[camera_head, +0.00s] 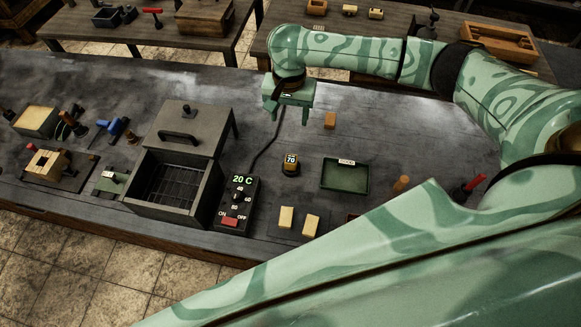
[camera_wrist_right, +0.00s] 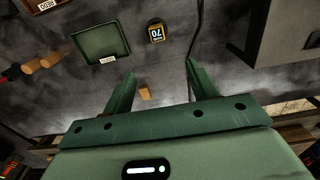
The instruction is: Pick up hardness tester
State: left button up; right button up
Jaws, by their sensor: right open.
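The hardness tester (camera_head: 291,163), a small dark and yellow device reading 70, stands on the dark workbench (camera_head: 340,222) between the control box and the green tray. It also shows in the right wrist view (camera_wrist_right: 157,31), beyond the fingertips. My right gripper (camera_head: 290,114) is above the far part of the bench, behind the tester and apart from it. In the right wrist view its two fingers (camera_wrist_right: 161,80) are spread with nothing held between them. My left gripper is not in view.
A small wooden block (camera_head: 330,120) lies near the right gripper. The green tray (camera_head: 345,175) is right of the tester. A control box (camera_head: 238,200) reading 20 C and a grey furnace (camera_head: 172,180) stand left. A black cable (camera_head: 266,148) runs behind the tester. Two yellowish blocks lie in front.

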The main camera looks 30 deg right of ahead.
jog(key=b, duration=0.3)
send_over(291, 159)
notch_tip(291, 159, down, 5)
jog(key=f+b, duration=0.1)
jog(key=f, duration=0.2)
jog(key=f+b, duration=0.2)
jog(key=f, duration=0.2)
jog(key=f+b, duration=0.1)
jog(key=f, duration=0.2)
jog(key=shift+w+a+f+b, duration=0.1)
jog(key=shift+w+f+b, duration=0.2)
jog(key=shift+w+f, duration=0.1)
jog(key=f+b, duration=0.2)
jog(key=f, duration=0.1)
jog(key=f+b, duration=0.1)
jog(key=f, duration=0.1)
jog(key=shift+s+f, duration=0.15)
jog(key=shift+s, duration=0.2)
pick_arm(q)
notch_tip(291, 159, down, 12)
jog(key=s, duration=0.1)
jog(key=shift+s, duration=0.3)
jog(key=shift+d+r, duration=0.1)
pick_arm(e)
jog(key=c, duration=1.2)
jog(key=shift+c, duration=0.2)
